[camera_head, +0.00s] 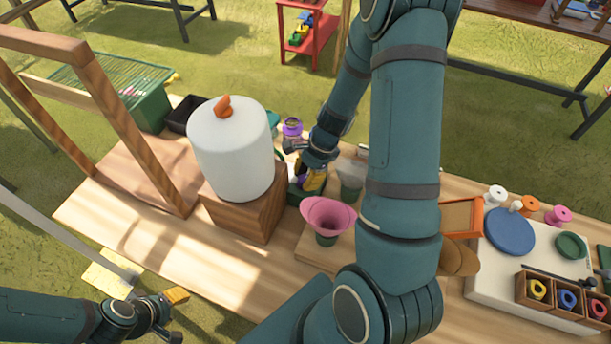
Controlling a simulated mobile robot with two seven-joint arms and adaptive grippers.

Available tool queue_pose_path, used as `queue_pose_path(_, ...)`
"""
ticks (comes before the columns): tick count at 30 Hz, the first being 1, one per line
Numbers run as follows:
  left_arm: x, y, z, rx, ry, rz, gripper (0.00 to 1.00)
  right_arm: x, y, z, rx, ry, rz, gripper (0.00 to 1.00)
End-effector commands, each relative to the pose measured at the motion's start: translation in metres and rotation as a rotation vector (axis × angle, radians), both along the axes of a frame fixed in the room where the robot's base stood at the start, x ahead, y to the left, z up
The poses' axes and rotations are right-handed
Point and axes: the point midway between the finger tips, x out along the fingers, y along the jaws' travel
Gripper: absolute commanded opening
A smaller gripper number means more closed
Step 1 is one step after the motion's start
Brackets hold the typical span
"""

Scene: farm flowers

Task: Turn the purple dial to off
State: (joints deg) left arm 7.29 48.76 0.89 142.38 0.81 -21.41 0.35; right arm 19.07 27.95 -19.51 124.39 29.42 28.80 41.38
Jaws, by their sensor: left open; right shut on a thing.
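My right gripper (313,181) reaches down over a dark green box (307,195) on the table, beside the wooden block. It is shut, and a small patch of purple, which looks like the purple dial (301,170), shows at its yellow fingers. The arm and fingers hide most of the dial, so its setting cannot be read. A separate purple round item (292,128) stands behind the gripper. My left gripper (174,297) is open and empty at the lower left, off the table's front edge.
A large white canister (231,150) with an orange knob stands on a wooden block (237,212) left of the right gripper. Pink cones (327,214) in a green pot stand in front. A wooden frame (120,120) rises at the left. Spools and trays fill the right side.

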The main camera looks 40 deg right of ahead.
Motion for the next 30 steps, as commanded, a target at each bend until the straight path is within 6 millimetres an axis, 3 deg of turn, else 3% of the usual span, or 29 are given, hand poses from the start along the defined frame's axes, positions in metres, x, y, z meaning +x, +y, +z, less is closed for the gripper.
queue_pose_path(13, 0.000, 0.000, 0.000, 0.000, 0.001, 0.000, 0.47, -0.001, 0.001, -0.001, 0.001, 0.002, -0.012, 0.00)
queue_pose_path(14, 0.000, 0.000, 0.000, 0.000, 0.001, 0.000, 0.47, -0.001, 0.001, -0.001, 0.001, 0.002, -0.012, 0.37)
queue_pose_path(16, 0.000, 0.000, 0.000, 0.000, 0.001, 0.000, 0.47, -0.001, 0.001, -0.001, 0.001, 0.002, -0.012, 0.61)
queue_pose_path(17, 0.000, 0.000, 0.000, 0.000, 0.001, 0.000, 0.47, -0.001, 0.001, -0.001, 0.001, 0.002, -0.012, 0.65)
queue_pose_path(30, 0.000, 0.000, 0.000, 0.000, 0.000, 0.000, 0.47, 0.000, -0.004, 0.009, -0.001, -0.002, -0.010, 0.65)
